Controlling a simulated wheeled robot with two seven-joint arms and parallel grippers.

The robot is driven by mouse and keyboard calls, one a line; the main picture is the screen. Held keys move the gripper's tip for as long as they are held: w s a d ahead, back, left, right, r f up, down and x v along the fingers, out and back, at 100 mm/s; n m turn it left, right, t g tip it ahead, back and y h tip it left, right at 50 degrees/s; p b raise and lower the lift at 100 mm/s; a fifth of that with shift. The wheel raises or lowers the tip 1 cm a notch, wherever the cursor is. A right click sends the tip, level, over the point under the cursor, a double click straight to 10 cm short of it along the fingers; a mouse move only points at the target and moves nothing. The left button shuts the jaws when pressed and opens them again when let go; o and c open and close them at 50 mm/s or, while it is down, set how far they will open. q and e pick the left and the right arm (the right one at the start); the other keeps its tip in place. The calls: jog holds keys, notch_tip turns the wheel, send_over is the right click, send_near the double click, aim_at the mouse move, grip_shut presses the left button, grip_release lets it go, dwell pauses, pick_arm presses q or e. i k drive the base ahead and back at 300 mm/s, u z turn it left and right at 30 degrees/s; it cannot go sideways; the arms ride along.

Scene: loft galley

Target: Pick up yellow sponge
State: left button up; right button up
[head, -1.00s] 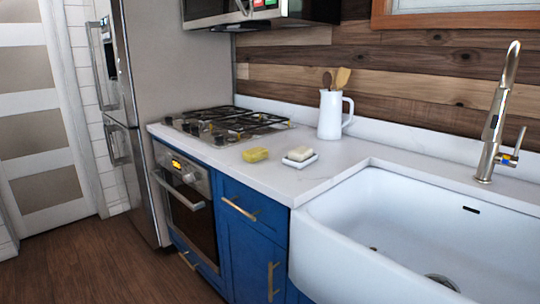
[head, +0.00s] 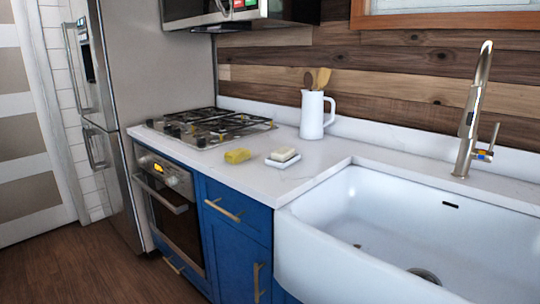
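The yellow sponge (head: 237,156) lies on the white countertop (head: 250,179), between the gas cooktop and a small white dish. Nothing touches it from above and its whole top shows. Neither of my grippers shows in the head view.
A white soap dish (head: 282,160) with a pale bar of soap (head: 283,154) sits right of the sponge. A white pitcher (head: 312,116) with wooden utensils stands behind. The gas cooktop (head: 210,126) is to the left, the white sink (head: 400,225) and faucet (head: 473,115) to the right.

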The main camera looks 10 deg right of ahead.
aim_at(238, 155)
jog(key=u, duration=1.15)
jog(key=i, duration=2.25)
jog(key=z, duration=1.55)
